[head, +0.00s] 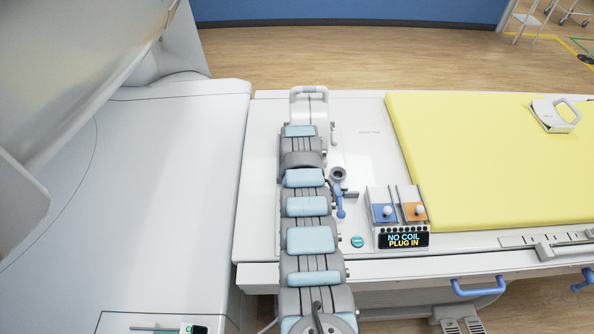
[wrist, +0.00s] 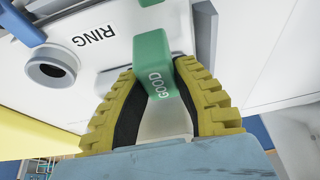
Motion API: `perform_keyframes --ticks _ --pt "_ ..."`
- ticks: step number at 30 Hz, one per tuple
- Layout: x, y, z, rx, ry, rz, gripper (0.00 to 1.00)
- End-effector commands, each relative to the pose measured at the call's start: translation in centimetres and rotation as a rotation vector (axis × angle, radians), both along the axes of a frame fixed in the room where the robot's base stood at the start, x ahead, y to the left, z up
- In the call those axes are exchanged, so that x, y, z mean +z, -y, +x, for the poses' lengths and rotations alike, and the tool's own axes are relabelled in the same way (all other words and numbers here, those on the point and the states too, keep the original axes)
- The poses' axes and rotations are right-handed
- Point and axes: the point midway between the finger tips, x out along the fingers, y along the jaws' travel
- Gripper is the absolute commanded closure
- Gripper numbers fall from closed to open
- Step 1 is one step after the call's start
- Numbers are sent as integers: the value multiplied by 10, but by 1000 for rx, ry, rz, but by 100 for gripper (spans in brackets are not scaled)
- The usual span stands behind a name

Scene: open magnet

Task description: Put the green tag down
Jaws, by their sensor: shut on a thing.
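The green tag (wrist: 153,52) is a block with the word GOOD on one face, seen in the wrist view. My gripper (wrist: 165,75) has yellow ridged fingers with dark inner pads, shut on the tag from both sides. The tag is over a white surface with a RING label (wrist: 95,35); I cannot tell whether it touches that surface. In the head view I cannot make out the fingers or the held tag.
A grey ring-shaped fitting (head: 338,174) stands beside a blue handle (head: 340,203). A box (head: 403,239) reads NO COIL PLUG IN, with a blue and an orange switch above. A small teal oval (head: 357,241) lies left of it. A yellow mat (head: 480,165) covers the right side.

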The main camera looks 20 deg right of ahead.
Motion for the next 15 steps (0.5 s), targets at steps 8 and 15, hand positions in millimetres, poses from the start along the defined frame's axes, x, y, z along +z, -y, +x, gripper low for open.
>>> perform_keyframes --ticks 8,15 --pt "-2 0 2 0 2 -1 100" --pt "-18 0 4 1 -1 0 100"
